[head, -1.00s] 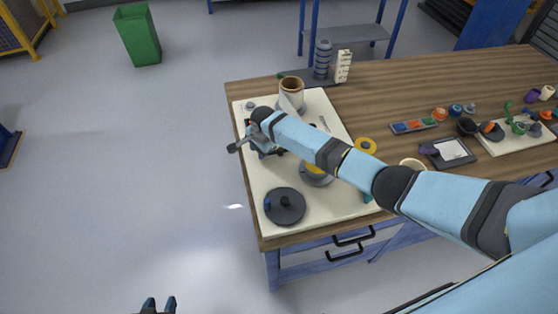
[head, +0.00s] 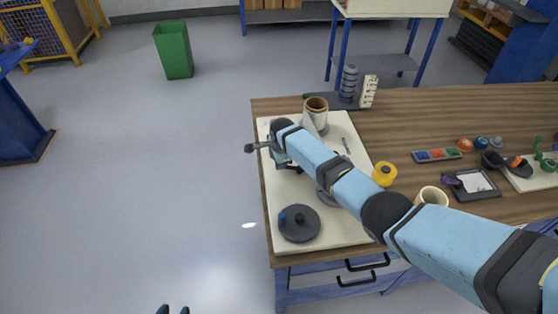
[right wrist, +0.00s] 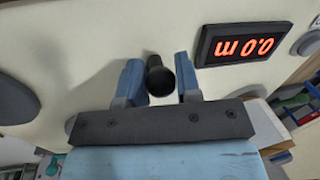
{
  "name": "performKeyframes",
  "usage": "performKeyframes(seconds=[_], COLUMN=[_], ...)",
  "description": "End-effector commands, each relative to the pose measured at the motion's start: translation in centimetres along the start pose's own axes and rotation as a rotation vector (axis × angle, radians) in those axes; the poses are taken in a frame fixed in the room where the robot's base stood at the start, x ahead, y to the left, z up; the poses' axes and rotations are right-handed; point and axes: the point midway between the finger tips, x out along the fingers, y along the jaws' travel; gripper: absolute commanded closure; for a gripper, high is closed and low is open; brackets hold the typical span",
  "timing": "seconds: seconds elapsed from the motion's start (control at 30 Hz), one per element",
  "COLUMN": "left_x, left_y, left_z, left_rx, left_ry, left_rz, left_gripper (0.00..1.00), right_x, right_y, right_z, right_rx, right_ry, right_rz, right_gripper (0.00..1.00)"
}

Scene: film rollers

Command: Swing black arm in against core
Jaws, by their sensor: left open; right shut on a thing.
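A black knob (right wrist: 160,78) stands between the blue fingers of my right gripper (right wrist: 158,82) in the right wrist view, and the gripper is shut on it. Whether it belongs to the black arm cannot be told. In the head view my right arm reaches over the cream board (head: 345,233), and a dark lever-like piece (head: 250,148) juts out left of its end. A dark round disc (head: 299,226) with small posts lies at the board's near left. A grey round part (head: 327,196) is mostly hidden under my arm; I cannot identify the core. My left gripper (head: 173,310) is open and empty at the bottom edge.
A display with red digits (right wrist: 243,45) is beside the right gripper. A brown-rimmed cup (head: 316,108) stands at the board's back, a yellow roll (head: 384,173) and cream cup (head: 431,196) at its right.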

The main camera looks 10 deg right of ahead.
Motion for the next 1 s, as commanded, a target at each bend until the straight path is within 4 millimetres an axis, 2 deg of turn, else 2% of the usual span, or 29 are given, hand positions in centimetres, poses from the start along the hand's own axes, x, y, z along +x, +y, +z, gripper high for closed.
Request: performKeyframes(seconds=[0.2,0.23,0.33,0.6,0.73,0.87,1.0], left_x=[0.0,0.0,0.0,-0.1,-0.2,-0.4,-0.5], left_y=[0.1,0.1,0.1,0.3,0.3,0.2,0.0], left_z=[0.3,0.3,0.3,0.1,-0.1,-0.5,-0.7], left_rx=[0.0,0.0,0.0,-0.001,-0.001,0.0,0.001], left_ry=[-0.005,-0.005,-0.005,-0.001,-0.001,-0.001,0.002], left_rz=[0.001,0.001,0.002,0.005,0.005,0.003,-0.001], left_gripper=[0.57,0.57,0.57,0.57,0.57,0.57,0.57], right_x=[0.2,0.2,0.2,0.0,-0.8,-2.9,-6.1], right_y=[0.1,0.1,0.1,0.0,0.0,0.0,0.0], right_z=[-0.4,-0.5,-0.5,-0.2,-0.2,-0.2,-0.3], right_rx=[0.004,0.004,0.003,0.001,0.001,0.0,0.001], right_ry=[0.005,0.005,0.005,0.002,0.001,0.002,0.0], right_rz=[0.002,0.002,0.002,0.0,-0.001,-0.003,-0.004], right_gripper=[1.0,0.66,0.44,0.44,0.44,0.44,0.44])
